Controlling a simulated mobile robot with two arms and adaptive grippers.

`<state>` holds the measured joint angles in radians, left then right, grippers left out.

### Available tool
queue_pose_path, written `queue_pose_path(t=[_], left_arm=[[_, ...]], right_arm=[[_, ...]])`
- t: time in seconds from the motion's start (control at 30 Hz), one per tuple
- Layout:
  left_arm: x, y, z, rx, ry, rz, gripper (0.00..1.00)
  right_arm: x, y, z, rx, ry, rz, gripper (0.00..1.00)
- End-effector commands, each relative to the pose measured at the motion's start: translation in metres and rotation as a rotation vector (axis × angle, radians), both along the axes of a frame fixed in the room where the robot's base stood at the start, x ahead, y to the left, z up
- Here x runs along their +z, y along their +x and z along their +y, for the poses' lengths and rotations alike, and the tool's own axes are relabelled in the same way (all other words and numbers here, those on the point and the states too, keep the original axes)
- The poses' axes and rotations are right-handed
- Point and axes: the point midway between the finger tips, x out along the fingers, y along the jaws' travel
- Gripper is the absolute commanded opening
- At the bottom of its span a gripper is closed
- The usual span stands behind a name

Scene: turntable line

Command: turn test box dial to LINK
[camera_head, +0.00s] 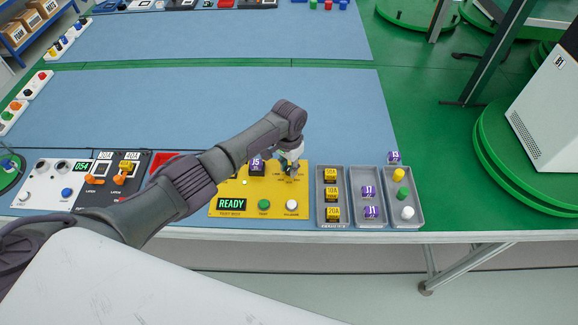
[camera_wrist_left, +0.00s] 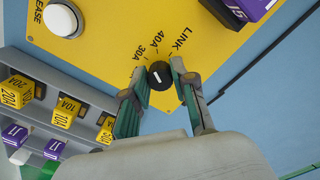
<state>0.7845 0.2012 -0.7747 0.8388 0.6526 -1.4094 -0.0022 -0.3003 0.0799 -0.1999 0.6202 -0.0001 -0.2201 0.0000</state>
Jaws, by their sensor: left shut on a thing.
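The yellow test box (camera_head: 278,205) lies near the table's front edge, with its READY display (camera_head: 231,204) lit green. Its black dial (camera_wrist_left: 160,75) has a white pointer mark, and the labels 30A, 40A and LINK are printed around it in the left wrist view. I cannot tell exactly which label the mark points to. My left gripper (camera_wrist_left: 158,70) is shut on the dial, one finger on each side. In the head view my left gripper (camera_head: 290,167) reaches down at the box's far right part and largely hides the dial. My right gripper is not in view.
A purple block (camera_head: 257,166) stands on the box, left of my gripper. A green button (camera_head: 264,205) and white button (camera_head: 292,205) are at its front. Grey trays (camera_head: 334,221) with fuses and pegs stand right. The blue mat (camera_head: 220,105) behind is largely clear.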

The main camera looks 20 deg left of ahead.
Motion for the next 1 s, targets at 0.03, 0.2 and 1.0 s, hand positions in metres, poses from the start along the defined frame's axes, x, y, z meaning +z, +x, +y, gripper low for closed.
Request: queue_pose_path(t=[0.03,0.2,1.0], left_arm=[[0.0002,-0.0001,-0.0003,-0.043,-0.001,0.0,0.0],[0.0001,0.0002,0.0003,-0.204,-0.001,0.0,0.0],[0.0003,0.0018,0.0007,-0.907,-0.001,-0.002,0.0]], right_arm=[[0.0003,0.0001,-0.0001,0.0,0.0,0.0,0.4],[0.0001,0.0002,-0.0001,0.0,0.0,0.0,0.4],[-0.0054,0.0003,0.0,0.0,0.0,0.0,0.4]])
